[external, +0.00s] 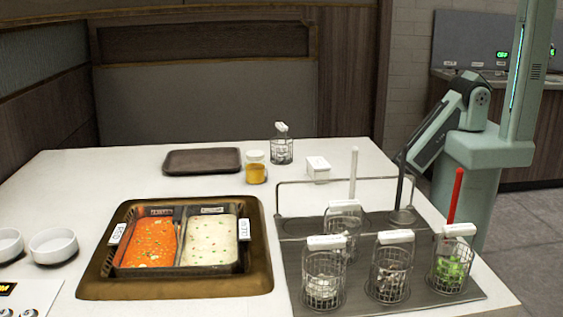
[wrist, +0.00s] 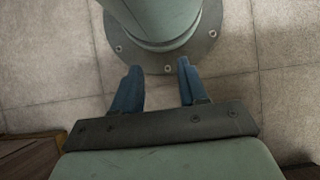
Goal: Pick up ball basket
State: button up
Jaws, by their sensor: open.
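Several wire baskets with white handle blocks are in the external view. On the grey rack stand a front left basket (external: 323,282) and a middle basket (external: 390,272), both with whitish pieces, a right basket (external: 452,268) with green pieces, and a rear basket (external: 345,222). I cannot tell which one is the ball basket. My gripper (wrist: 158,68) shows in the wrist view with its two blue fingers apart and nothing between them, above the floor beside my base. No basket shows in that view.
The grey rack (external: 290,264) has a raised wire rail, and tall red and white handles stand up there. A framed two-part pot (external: 258,280) holds red and white soup. A brown tray (external: 202,161), yellow jar (external: 255,172) and white box (external: 318,169) stand behind. White bowls (external: 53,246) are at left.

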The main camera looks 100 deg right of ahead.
dwell(0.3)
jog(key=o, duration=1.1)
